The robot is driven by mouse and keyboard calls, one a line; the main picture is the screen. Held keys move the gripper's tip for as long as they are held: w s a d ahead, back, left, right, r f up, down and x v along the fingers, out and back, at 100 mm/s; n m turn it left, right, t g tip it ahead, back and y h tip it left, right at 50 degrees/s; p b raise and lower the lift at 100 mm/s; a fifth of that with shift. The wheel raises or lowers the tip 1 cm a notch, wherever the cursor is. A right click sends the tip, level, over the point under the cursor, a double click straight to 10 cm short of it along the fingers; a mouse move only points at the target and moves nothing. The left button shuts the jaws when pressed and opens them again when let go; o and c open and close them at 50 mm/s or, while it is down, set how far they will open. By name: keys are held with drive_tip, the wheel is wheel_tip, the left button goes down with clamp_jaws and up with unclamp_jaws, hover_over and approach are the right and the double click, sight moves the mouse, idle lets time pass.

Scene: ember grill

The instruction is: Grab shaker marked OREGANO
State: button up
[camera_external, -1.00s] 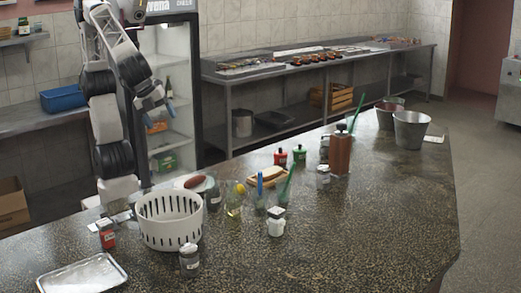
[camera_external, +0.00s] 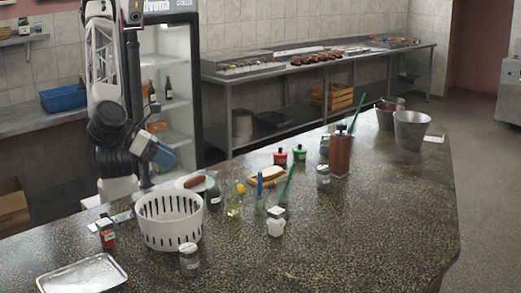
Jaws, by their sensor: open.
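Several small shakers and jars stand on the dark speckled counter (camera_external: 340,235). No label is readable at this size, so I cannot tell which one says OREGANO. A grey-lidded jar (camera_external: 189,260) stands in front of the white slotted basket (camera_external: 170,222). A white shaker (camera_external: 276,225) stands right of the basket. A dark jar (camera_external: 214,200) is just behind the basket, and another jar (camera_external: 323,178) stands beside the brown grinder (camera_external: 340,157). My gripper (camera_external: 163,157) is open and appears empty, above the counter's back left, apart from all the shakers.
A red-labelled container (camera_external: 107,234) and a metal tray (camera_external: 83,275) are at the left. Glasses with a blue and a green item, a sponge-topped board (camera_external: 267,178) and red and green bottles crowd the middle. Metal buckets (camera_external: 410,130) stand far right. The counter's front right is clear.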

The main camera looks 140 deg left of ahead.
drive_tip(key=w+d+f+m+t, duration=0.2)
drive_tip(key=w+d+m, duration=0.3)
drive_tip(key=w+d, duration=0.25)
approach(189, 254)
drive_tip(key=a+f, duration=0.1)
drive_tip(key=s+a+f, duration=0.1)
drive_tip(key=f, duration=0.1)
drive_tip(key=shift+a, duration=0.3)
drive_tip(key=shift+w, duration=0.1)
drive_tip(key=shift+x, duration=1.25)
drive_tip(key=shift+r+x, duration=0.2)
drive_tip(key=shift+x, duration=2.4)
drive_tip(key=shift+w, duration=0.15)
drive_tip(key=shift+c, duration=0.3)
